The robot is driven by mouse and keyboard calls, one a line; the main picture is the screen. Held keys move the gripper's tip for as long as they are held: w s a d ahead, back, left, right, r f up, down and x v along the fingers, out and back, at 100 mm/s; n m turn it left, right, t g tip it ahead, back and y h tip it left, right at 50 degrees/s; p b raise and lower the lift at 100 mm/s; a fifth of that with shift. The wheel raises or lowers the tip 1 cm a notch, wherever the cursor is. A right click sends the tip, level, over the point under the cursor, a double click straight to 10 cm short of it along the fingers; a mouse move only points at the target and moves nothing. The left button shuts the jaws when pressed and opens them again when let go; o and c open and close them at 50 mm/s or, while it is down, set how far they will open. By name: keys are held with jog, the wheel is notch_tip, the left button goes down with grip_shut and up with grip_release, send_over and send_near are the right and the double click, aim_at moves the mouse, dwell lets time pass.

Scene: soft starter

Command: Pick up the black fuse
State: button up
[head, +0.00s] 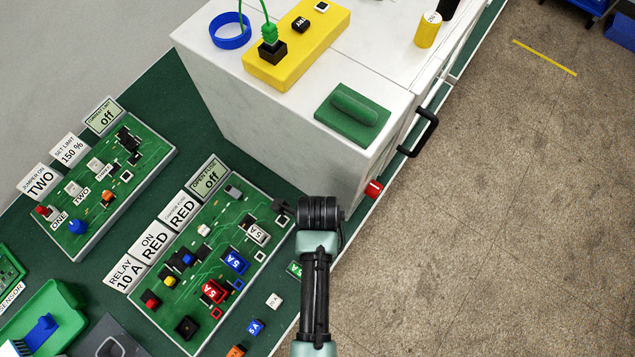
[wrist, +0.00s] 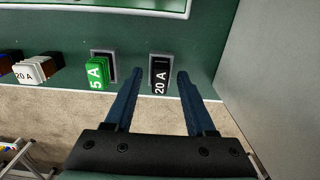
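The black fuse (wrist: 160,77), marked 20 A, stands in a grey-rimmed slot at the bench edge in the wrist view. My gripper (wrist: 157,84) is open, with one blue finger to each side of the black fuse. I see gaps between the fuse and both fingers, so it is not gripped. In the head view my arm covers the place where the black fuse stands, and my fingers do not show clearly there.
A green 5 A fuse (wrist: 97,76) stands in the slot left of the black one, close to my left finger. A white 20 A fuse (wrist: 30,72) is farther left. A grey cabinet wall (wrist: 275,80) rises close on the right. The green circuit board (head: 165,290) lies beside my arm.

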grip_shut()
